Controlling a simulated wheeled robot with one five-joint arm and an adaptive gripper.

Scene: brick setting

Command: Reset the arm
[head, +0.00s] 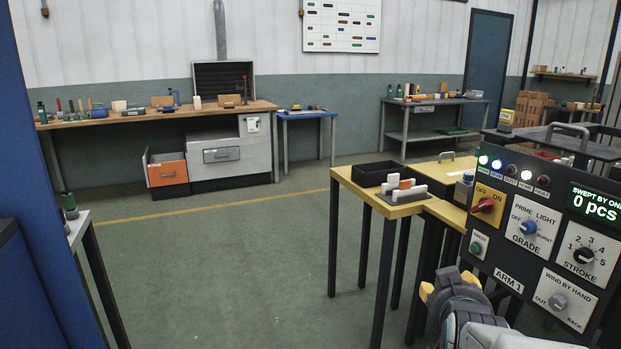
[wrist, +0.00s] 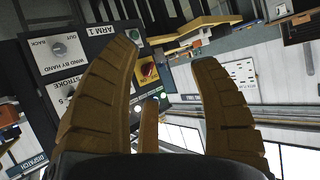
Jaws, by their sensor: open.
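A dark control panel labelled ARM 1 (head: 508,281) stands at the right in the head view. It bears a red OFF/ON switch (head: 483,205), a GRADE knob (head: 529,227), a STROKE knob (head: 583,255), a WIND BY HAND knob (head: 558,301) and a green button (head: 475,248). Its display (head: 593,203) reads 0 pcs. My gripper (head: 443,287) is low in front of the panel's left edge. In the wrist view, my gripper (wrist: 163,55) has its fingers spread and nothing between them. The panel appears upside down behind the left finger, with the red switch (wrist: 148,70) between the fingers, some distance off.
A yellow-topped table (head: 410,208) with a black tray (head: 380,172) and white and orange blocks (head: 403,187) stands left of the panel. Workbenches (head: 160,114) line the back wall. A blue post (head: 60,110) is at the left. The middle floor (head: 230,255) is clear.

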